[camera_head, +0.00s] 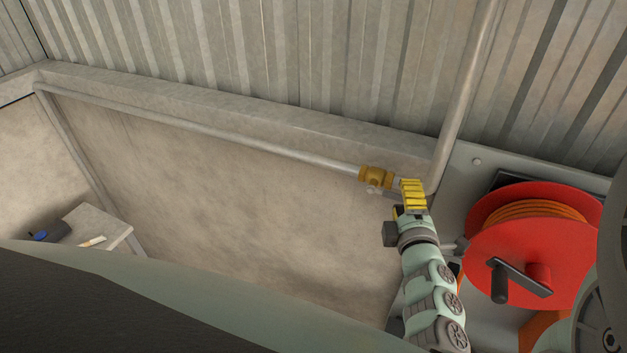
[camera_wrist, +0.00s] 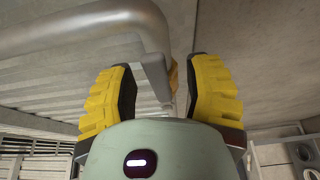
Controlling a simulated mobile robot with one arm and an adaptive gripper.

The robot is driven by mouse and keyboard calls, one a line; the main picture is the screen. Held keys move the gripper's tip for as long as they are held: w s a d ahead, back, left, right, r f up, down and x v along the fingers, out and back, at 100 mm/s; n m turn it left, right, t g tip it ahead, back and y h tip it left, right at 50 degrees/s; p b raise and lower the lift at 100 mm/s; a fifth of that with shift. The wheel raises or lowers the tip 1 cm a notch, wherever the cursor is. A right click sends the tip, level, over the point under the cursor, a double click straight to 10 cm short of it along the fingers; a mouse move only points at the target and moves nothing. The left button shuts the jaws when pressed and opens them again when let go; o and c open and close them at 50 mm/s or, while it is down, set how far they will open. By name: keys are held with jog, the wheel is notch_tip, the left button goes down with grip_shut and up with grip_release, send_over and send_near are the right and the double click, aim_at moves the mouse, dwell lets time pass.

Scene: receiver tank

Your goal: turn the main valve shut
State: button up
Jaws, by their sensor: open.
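The main valve is a brass body (camera_head: 375,177) on a grey pipe along the wall in the head view. A small grey part shows just under it. My gripper (camera_head: 411,184) is just right of the valve, its yellow fingers partly hiding what lies behind. In the wrist view, my gripper (camera_wrist: 160,68) has its two yellow fingers spread apart. A flat grey piece, perhaps the valve's handle (camera_wrist: 155,76), shows between them, with a bit of brass (camera_wrist: 173,75) behind it. I cannot tell whether a finger touches it.
The grey pipe (camera_head: 250,142) runs left from the valve, and another pipe (camera_head: 466,90) rises beside it. A red hose reel (camera_head: 545,225) with a crank stands close on the right. A small table (camera_head: 100,222) with items is at the far left.

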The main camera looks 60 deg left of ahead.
grip_shut()
dwell(0.3)
jog(key=shift+f, duration=0.1)
jog(key=s+a+f+m+t+h+b, duration=0.1)
jog(key=s+a+f+m+t+b, duration=0.1)
jog(key=m+b, duration=0.8)
jog(key=s+a+f+m+t+h+b, duration=0.1)
jog(key=a+f+m+t+b, duration=0.3)
jog(key=m+b, duration=0.7)
jog(key=shift+s+f+m+t+h, duration=0.4)
jog(key=shift+f+m+t, duration=0.25)
jog(key=shift+t, duration=0.55)
jog(key=shift+a+m, duration=0.1)
jog(key=shift+m, duration=0.15)
